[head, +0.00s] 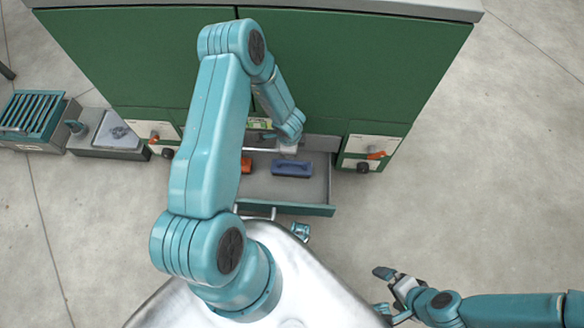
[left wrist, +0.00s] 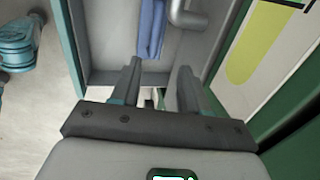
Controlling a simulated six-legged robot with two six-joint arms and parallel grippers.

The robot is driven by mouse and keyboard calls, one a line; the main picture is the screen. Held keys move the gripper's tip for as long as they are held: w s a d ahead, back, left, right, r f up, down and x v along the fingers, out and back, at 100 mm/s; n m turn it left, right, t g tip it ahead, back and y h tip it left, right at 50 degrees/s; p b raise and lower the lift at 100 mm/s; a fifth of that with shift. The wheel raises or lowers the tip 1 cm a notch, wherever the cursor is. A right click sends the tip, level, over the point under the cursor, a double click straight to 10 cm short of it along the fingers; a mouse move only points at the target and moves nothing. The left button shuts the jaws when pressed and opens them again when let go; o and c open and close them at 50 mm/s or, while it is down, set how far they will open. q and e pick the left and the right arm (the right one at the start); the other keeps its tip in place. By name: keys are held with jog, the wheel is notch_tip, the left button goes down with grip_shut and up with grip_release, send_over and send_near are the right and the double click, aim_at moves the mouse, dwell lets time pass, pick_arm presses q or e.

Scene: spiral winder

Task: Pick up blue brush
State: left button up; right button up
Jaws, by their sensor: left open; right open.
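The blue brush (head: 291,168) lies in the open grey drawer (head: 262,189) of the green cabinet. It also shows in the left wrist view as a blue bar (left wrist: 151,28) ahead of the fingers. My left gripper (left wrist: 160,70) is open and empty, with the brush beyond its fingertips and apart from them. In the head view my left arm reaches over the drawer, and its gripper end is just behind the brush, its fingers hard to make out. My right gripper (head: 385,290) is open and empty over the floor at the lower right, away from the drawer.
An orange object (head: 246,165) lies in the drawer left of the brush, partly hidden by my left arm. The drawer front (head: 310,209) and the cabinet (head: 370,70) bound the space. Grey boxes (head: 105,140) stand on the floor at left. The floor at right is clear.

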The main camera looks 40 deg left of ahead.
pick_arm(q)
jog(key=f+b, duration=0.1)
jog(key=f, duration=0.2)
jog(key=a+f+b, duration=0.1)
jog(key=f+b, duration=0.1)
jog(key=f, duration=0.2)
jog(key=w+f+b, duration=0.1)
jog(key=f+b, duration=0.1)
jog(key=f, duration=0.2)
jog(key=shift+a, duration=0.25)
jog(key=f+b, duration=0.2)
jog(key=f, duration=0.1)
jog(key=f+b, duration=0.1)
jog(key=f, duration=0.1)
jog(key=shift+w+a+f, duration=0.1)
jog(key=shift+w, duration=0.25)
grip_shut()
